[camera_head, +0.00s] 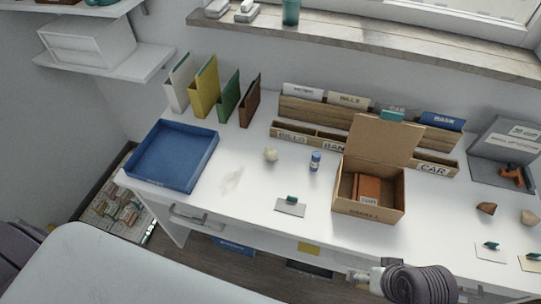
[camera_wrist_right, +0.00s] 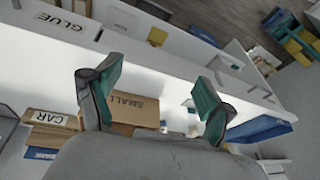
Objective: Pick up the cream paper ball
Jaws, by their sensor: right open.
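A second pale beige crumpled lump (camera_head: 529,217) lies near the desk's right end, beside a brown one (camera_head: 487,208). My right gripper (camera_wrist_right: 157,98) is open, its teal-padded fingers wide apart with nothing held between them. In the head view my right arm is at the bottom right, in front of the desk edge and well away from the cream ball. No ball can be made out in the wrist view. My left gripper is not in view.
An open cardboard box (camera_head: 368,214) with a raised lid stands right of centre. A blue tray (camera_head: 172,185) is at the left. Upright folders (camera_head: 204,88) and wooden label racks (camera_head: 310,135) line the back.

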